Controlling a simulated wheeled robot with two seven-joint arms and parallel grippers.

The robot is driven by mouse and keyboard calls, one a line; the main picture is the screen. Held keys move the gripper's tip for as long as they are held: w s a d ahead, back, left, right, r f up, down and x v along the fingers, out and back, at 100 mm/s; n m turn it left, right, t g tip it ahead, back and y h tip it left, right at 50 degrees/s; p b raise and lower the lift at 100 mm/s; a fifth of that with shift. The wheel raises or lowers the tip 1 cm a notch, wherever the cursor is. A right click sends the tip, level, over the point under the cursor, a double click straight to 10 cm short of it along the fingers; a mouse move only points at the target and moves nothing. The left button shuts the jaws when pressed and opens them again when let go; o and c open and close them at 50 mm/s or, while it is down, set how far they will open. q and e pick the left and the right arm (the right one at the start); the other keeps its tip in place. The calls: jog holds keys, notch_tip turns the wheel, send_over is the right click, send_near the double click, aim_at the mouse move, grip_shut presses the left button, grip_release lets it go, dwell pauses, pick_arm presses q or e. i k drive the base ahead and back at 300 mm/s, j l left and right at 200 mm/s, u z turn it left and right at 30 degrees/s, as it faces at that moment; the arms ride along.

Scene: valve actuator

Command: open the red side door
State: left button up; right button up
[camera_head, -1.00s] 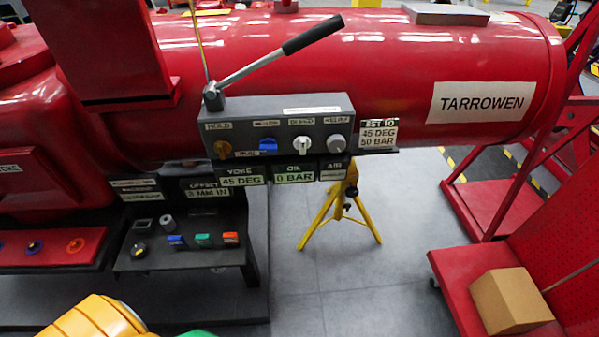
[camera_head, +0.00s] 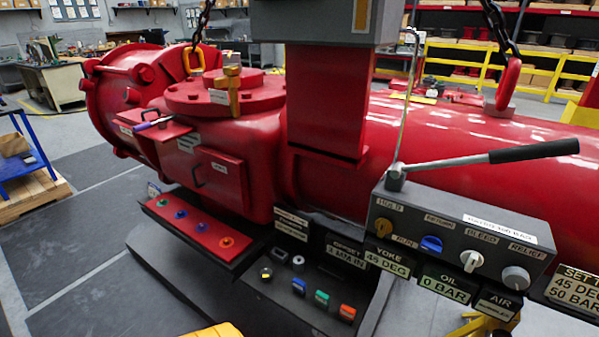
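The red side door (camera_head: 222,181) is a square red panel on the side of the red valve actuator body (camera_head: 245,135), left of the middle of the head view. It has a dark bar handle (camera_head: 197,176) near its left edge. The door looks closed, lying against the body. Neither of my grippers shows. Only a yellow part, probably of my own arm, cuts into the bottom edge, well below the door.
A red shelf (camera_head: 185,229) with coloured knobs juts out below the door. A dark control box (camera_head: 455,230) with a long lever (camera_head: 490,158) stands at the right. A small red ledge (camera_head: 153,129) holds a purple-handled tool. Grey floor is open at the left.

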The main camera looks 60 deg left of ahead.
aim_at(220, 177)
jog(key=u, duration=2.5)
